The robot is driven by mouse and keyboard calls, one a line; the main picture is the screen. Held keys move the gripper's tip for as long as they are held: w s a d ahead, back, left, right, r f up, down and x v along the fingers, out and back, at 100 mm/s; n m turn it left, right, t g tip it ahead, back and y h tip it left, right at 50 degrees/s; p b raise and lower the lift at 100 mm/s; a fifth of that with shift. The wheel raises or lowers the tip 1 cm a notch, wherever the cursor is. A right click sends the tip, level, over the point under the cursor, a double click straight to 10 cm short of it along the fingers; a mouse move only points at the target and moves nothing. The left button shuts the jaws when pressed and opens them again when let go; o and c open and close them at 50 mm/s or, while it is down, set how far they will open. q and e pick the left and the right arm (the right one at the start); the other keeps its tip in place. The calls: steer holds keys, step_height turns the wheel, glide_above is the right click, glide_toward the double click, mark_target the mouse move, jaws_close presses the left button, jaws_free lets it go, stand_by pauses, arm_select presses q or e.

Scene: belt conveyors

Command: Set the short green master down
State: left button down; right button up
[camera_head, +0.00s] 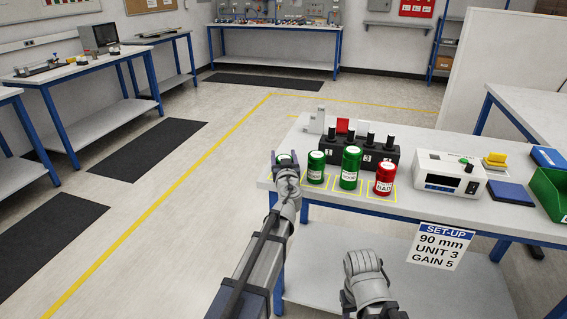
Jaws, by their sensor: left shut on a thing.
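My left gripper (285,163) is shut on a short green can (284,156) at the left end of the right-hand table. Only the can's top and a bit of its green side show past the gripper; its base is hidden, so I cannot tell if it touches the table. To its right stand a green can (316,168), a taller green can (350,168) and a red can (384,179) with a white label, all upright.
The table (420,204) has yellow outlines around the cans. A black block (357,152) with several knobs stands behind them. A white instrument (448,175), blue pad (510,193) and green bin (550,190) are on the right. A sign (440,246) reads 90 mm, UNIT 3, GAIN 5.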

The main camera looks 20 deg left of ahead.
arm_select(q)
steer(key=shift+f, duration=0.15)
jaws_free()
stand_by(0.4)
steer(key=v, duration=0.8)
steer(key=shift+w+d+f+b, duration=0.1)
steer(key=shift+f+b, duration=0.05)
steer(key=shift+b, duration=0.25)
